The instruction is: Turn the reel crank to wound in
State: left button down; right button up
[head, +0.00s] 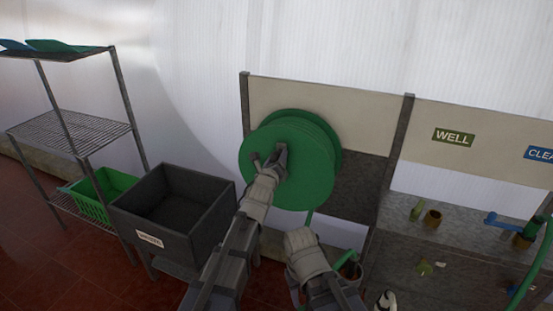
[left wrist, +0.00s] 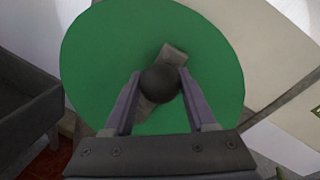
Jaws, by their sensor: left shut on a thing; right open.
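The green reel (head: 310,180) is mounted on a panel in the middle of the head view. Its round face also fills much of the left wrist view (left wrist: 95,60). The reel crank is a short grey arm (left wrist: 174,53) with a dark round knob (left wrist: 159,84). My left gripper (head: 277,160) is at the reel's face, with its two fingers shut on the knob from both sides; in the head view it hides most of the crank. My right gripper (head: 299,284) is low, below the reel and apart from it; its fingers are hard to make out.
A dark grey bin (head: 190,208) labelled waste stands left of the reel. A wire shelf (head: 75,133) with a green basket (head: 98,192) is further left. On the right are a WELL sign (head: 454,137), a grey counter (head: 450,227) and a blue-handled valve (head: 500,221).

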pick_arm(q)
jog(key=shift+c, duration=1.2)
grip_release()
jog(key=s+a, duration=0.1)
jog(key=s, duration=0.6)
jog(key=shift+s+r+p, duration=0.3)
jog(key=shift+s+p, duration=0.05)
jog(key=shift+a+f, duration=0.1)
jog(key=s+f+n+g+y, duration=0.2)
jog(key=s+f+n+g, duration=0.65)
jog(key=f+n, duration=0.5)
jog(key=s+a+f+n+g+y, duration=0.1)
jog(key=s+f+n+g, duration=0.1)
jog(key=s+n+g, duration=0.2)
jog(key=s+a+f+n+g+y+p, duration=0.1)
jog(key=s+f+n+g, duration=0.2)
jog(key=s+n, duration=0.7)
jog(key=s+g, duration=0.1)
jog(key=s, duration=0.5)
